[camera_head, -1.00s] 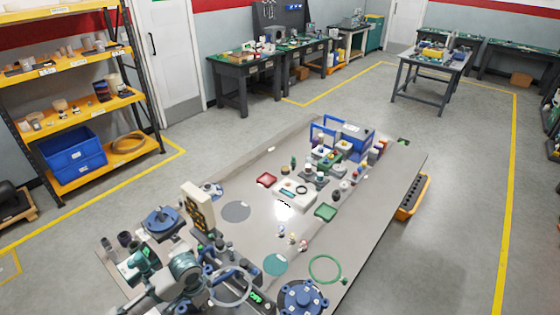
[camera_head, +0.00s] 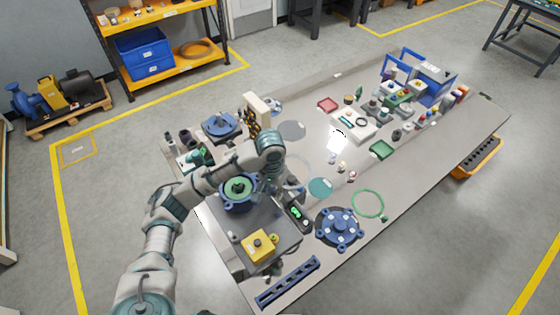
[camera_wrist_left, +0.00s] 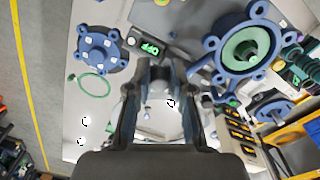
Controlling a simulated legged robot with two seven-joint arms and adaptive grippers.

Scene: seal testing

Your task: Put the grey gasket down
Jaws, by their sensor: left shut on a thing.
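My left gripper (camera_head: 277,190) is over the near left part of the workbench (camera_head: 440,170), with its wrist above it, beside the blue flanged housing. It is shut on the grey gasket (camera_head: 307,166), a thin pale ring that shows faintly beside the fingers against the grey top. Whether the ring touches the bench cannot be told. In the left wrist view my left gripper (camera_wrist_left: 162,75) shows its two dark fingers; the ring is hard to make out there. My right gripper is not in view.
The blue housing with a green ring (camera_head: 238,188) stands left of the gripper. A blue cover (camera_head: 340,228), green ring (camera_head: 368,203), teal disc (camera_head: 320,188) and grey disc (camera_head: 292,131) lie around. A digital meter (camera_head: 297,213) is close in front.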

